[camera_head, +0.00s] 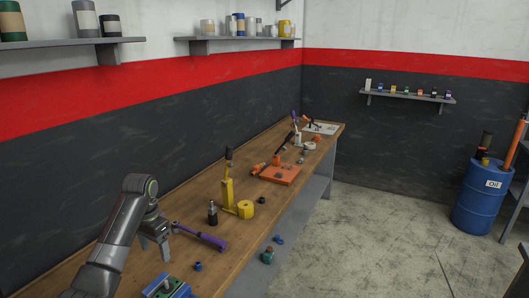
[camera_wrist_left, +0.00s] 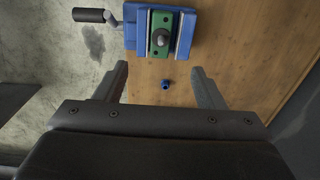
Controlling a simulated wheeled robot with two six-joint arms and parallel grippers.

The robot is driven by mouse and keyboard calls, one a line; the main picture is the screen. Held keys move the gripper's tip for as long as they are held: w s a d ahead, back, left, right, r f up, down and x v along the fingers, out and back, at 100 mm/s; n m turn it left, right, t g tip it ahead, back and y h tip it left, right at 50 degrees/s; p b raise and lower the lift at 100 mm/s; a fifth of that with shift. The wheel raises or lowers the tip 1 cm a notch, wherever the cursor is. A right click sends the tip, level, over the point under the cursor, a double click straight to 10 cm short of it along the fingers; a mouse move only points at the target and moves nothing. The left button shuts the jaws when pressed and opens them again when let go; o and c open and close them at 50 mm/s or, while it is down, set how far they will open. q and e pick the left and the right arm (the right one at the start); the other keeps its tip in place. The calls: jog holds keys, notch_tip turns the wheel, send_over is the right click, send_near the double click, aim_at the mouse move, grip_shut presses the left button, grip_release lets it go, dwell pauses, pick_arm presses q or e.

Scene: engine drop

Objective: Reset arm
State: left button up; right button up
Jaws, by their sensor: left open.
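My left gripper (camera_head: 157,254) is open and empty above the near end of the wooden workbench (camera_head: 222,261). Its two fingers also show in the left wrist view (camera_wrist_left: 160,70), spread apart. A small blue part (camera_wrist_left: 166,85) lies on the bench between the fingers in that view, with nothing gripping it. It also shows in the head view (camera_head: 198,266), right of the gripper. A blue vise (camera_wrist_left: 130,34) with a green piece (camera_wrist_left: 161,43) in it lies beyond the fingertips. My right gripper is not in view.
A purple-handled tool (camera_head: 207,238) lies beside the left gripper. A dark bottle (camera_head: 213,213), a yellow roll (camera_head: 245,209) and an orange plate (camera_head: 281,176) are farther along the bench. A blue oil drum (camera_head: 480,200) stands at right. The floor between is mostly clear.

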pick_arm(q)
jog(key=s+d+f+n+t, duration=0.2)
jog(key=s+d+f, duration=0.1)
jog(key=s+f, duration=1.5)
jog(key=s+d+r+n+t+y, duration=0.1)
jog(key=s+r+n, duration=0.1)
jog(key=s, duration=0.9)
jog(key=s+d+r+n+t+y, duration=0.1)
jog(key=s+r, duration=0.1)
jog(key=s, duration=0.9)
notch_tip(320, 180, down, 34)
jog(key=a+g+b, duration=0.2)
jog(key=b, duration=0.6)
jog(key=s+d+f+b, duration=0.1)
jog(key=s+f+b, duration=0.2)
jog(key=s+f, duration=0.4)
jog(key=s+f+g+h+b, duration=0.1)
jog(key=s+f+b, duration=0.2)
jog(key=s+f, duration=0.5)
notch_tip(320, 180, down, 6)
jog(key=shift+s+d+r, duration=0.1)
jog(key=shift+s+d, duration=0.1)
jog(key=shift+d, duration=0.2)
